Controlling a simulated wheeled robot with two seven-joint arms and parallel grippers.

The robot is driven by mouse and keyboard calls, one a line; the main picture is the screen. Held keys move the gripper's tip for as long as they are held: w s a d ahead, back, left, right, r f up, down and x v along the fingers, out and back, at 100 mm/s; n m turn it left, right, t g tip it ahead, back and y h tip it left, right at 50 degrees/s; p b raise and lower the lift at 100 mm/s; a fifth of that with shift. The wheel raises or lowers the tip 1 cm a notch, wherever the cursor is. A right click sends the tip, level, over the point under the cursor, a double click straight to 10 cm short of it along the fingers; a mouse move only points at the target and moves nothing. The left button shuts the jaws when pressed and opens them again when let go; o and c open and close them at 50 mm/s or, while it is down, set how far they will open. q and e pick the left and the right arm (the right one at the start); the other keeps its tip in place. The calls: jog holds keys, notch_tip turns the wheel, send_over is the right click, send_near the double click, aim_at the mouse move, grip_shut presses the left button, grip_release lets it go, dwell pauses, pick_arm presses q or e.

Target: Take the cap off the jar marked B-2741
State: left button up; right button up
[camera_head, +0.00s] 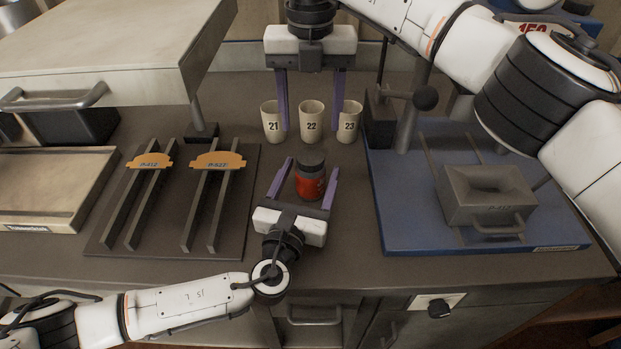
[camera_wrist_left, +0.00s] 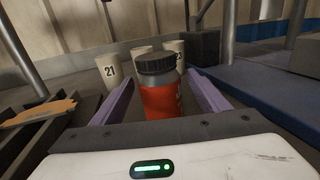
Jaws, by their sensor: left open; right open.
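A red jar (camera_head: 309,184) with a dark ribbed cap (camera_head: 312,162) stands upright on the bench in the middle. In the left wrist view the red jar (camera_wrist_left: 163,102) and its cap (camera_wrist_left: 156,64) show larger; its marking is too cut off to read. My left gripper (camera_head: 310,170) is open low on the bench, its purple fingers on either side of the jar, apparently apart from it. My right gripper (camera_head: 312,108) points down from above, open and empty, with its fingers in front of the row of cups behind the jar.
Cups marked 21 (camera_head: 272,122), 22 (camera_head: 312,121) and 23 (camera_head: 349,122) stand behind the jar. A rack (camera_head: 128,247) with orange-topped pieces is left. A blue plate (camera_head: 400,225) with a grey mould block (camera_head: 487,196) and lever post is right.

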aim_at(310, 156)
pick_arm(q)
jog(key=shift+w+d, duration=0.15)
jog(key=shift+w, duration=0.45)
grip_shut()
pick_arm(e)
jog(key=m, duration=2.2)
jog(key=shift+f, duration=4.05)
